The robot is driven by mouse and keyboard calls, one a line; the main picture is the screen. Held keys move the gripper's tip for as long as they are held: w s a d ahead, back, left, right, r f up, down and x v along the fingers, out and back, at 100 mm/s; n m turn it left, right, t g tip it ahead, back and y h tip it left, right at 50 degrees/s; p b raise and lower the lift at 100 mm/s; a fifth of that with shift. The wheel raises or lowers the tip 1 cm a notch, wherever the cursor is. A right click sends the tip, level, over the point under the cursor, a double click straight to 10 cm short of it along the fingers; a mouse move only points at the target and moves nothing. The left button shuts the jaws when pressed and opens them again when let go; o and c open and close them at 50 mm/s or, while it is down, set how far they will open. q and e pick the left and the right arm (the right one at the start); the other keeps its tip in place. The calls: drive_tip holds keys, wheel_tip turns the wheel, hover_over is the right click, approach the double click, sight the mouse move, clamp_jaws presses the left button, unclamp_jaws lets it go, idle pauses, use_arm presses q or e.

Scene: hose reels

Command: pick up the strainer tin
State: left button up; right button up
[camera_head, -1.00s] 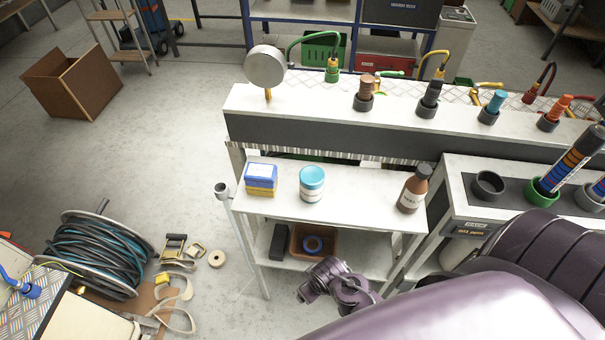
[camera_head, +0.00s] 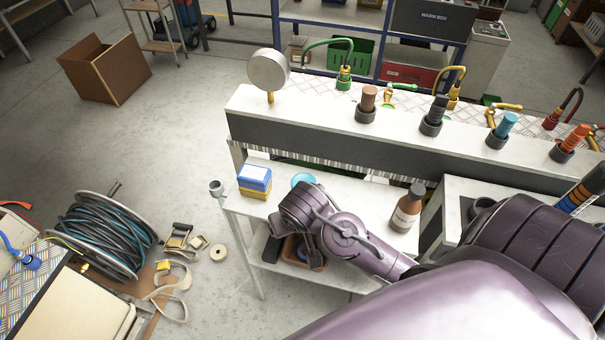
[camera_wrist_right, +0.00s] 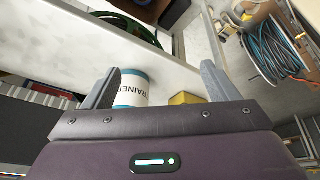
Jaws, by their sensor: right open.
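The strainer tin is a white cylinder with a light blue lid (camera_head: 303,180). It stands on the small white side table (camera_head: 385,190), mostly hidden behind my right arm in the head view. In the right wrist view the tin (camera_wrist_right: 132,92) shows its label letters "RAINER" between the two fingers, nearer the left one. My right gripper (camera_wrist_right: 162,75) is open and empty, with the tin ahead of it; I cannot tell how far. My left gripper is not in view.
A blue, white and yellow box stack (camera_head: 254,181) stands left of the tin, and a brown bottle (camera_head: 407,208) stands to the right on the same table. A long raised bench (camera_head: 330,140) runs behind. A hose reel (camera_head: 103,236) lies on the floor at left.

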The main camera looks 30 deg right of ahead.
drive_tip(key=w+d+r+m+h, duration=0.1)
drive_tip(key=w+d+r+m, duration=0.1)
drive_tip(key=w+d+r+m+t+h, duration=0.1)
drive_tip(key=w+d+r+m, duration=0.1)
drive_tip(key=w+d+m, duration=0.1)
drive_tip(key=shift+d+r+h, duration=0.2)
drive_tip(key=shift+r+h, duration=0.1)
drive_tip(key=p+x, duration=0.2)
drive_tip(key=x, duration=0.5)
drive_tip(key=shift+s, duration=0.15)
drive_tip(key=shift+f, duration=0.3)
drive_tip(key=shift+c, duration=0.4)
drive_tip(key=c, duration=1)
drive_tip(key=shift+c, duration=0.3)
drive_tip(key=shift+r, duration=0.15)
